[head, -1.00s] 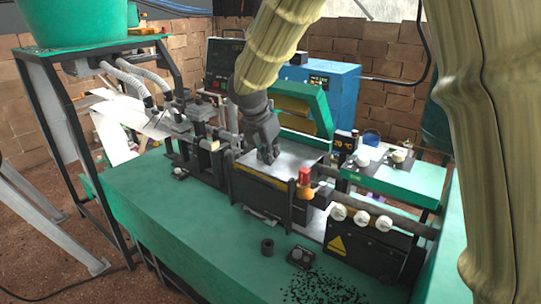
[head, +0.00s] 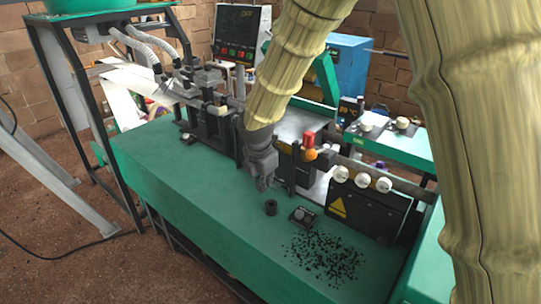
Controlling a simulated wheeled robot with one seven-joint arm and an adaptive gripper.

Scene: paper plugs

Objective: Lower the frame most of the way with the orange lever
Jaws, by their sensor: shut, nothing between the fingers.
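The orange lever knob (head: 311,155) is on the front of the machine, just below a red cap (head: 309,140). The green frame (head: 325,76) stands raised and tilted behind the metal plate (head: 297,122); my arm hides much of it. My gripper (head: 262,187) points down in front of the machine, left of the orange knob and apart from it. It is shut and empty, low over the green bench top (head: 190,185). Whether its fingertips touch the bench I cannot tell.
A small black cylinder (head: 271,207) stands close to my gripper. A small button box (head: 303,216) and scattered black granules (head: 325,256) lie to its right. A black box with white knobs (head: 365,205) is right of the lever. The bench's left part is clear.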

